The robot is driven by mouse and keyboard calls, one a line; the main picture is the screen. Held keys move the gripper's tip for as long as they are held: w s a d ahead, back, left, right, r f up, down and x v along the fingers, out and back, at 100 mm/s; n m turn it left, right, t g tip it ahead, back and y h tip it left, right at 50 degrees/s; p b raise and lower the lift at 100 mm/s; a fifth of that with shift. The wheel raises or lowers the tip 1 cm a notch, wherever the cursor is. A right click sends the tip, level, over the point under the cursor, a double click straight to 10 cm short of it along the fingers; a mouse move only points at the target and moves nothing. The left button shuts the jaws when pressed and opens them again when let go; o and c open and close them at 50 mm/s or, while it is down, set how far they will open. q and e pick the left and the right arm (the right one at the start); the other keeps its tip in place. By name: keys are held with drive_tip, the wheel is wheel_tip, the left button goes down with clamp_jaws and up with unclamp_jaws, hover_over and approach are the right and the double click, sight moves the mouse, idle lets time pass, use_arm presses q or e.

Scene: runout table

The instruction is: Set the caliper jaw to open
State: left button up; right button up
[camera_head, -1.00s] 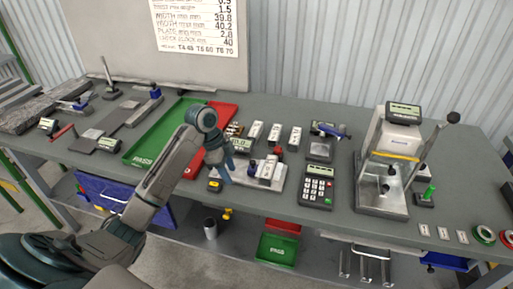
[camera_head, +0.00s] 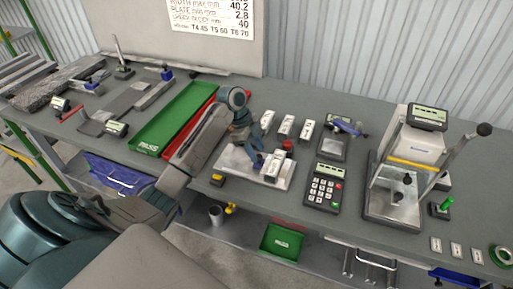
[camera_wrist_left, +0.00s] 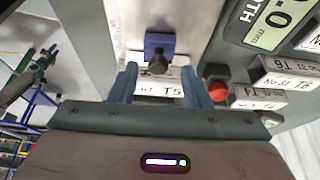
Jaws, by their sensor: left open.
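The caliper appears to be the pale metal fixture (camera_head: 235,160) at the front middle of the table. My left gripper (camera_head: 256,152) is over this fixture, pointing down. In the wrist view its blue fingers are apart, on either side of a white block labelled T5 (camera_wrist_left: 165,90), just short of the knob. I cannot tell whether the fingers touch anything. My right gripper is not in view.
Several white labelled blocks (camera_head: 285,124) and a calculator-like keypad (camera_head: 325,186) are right of my gripper. A press stand (camera_head: 395,205) is farther right. A green PASS tray (camera_head: 175,120) and a red tray (camera_head: 190,140) are left. A red knob (camera_wrist_left: 218,92) is close beside the right finger.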

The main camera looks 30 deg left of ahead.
use_arm(q)
drive_tip(key=shift+s+d+f, duration=0.1)
drive_tip(key=shift+d+f, duration=0.05)
drive_tip(key=shift+f, duration=0.25)
drive_tip(key=shift+c, duration=0.2)
drive_tip(key=c, duration=0.4)
clamp_jaws()
drive_tip(key=a, duration=0.3)
drive_tip(key=s+a, duration=0.1)
drive_tip(key=a, duration=0.2)
drive_tip(key=shift+s+a+p, duration=0.15)
drive_tip(key=shift+s+p, duration=0.05)
drive_tip(key=shift+p, duration=0.15)
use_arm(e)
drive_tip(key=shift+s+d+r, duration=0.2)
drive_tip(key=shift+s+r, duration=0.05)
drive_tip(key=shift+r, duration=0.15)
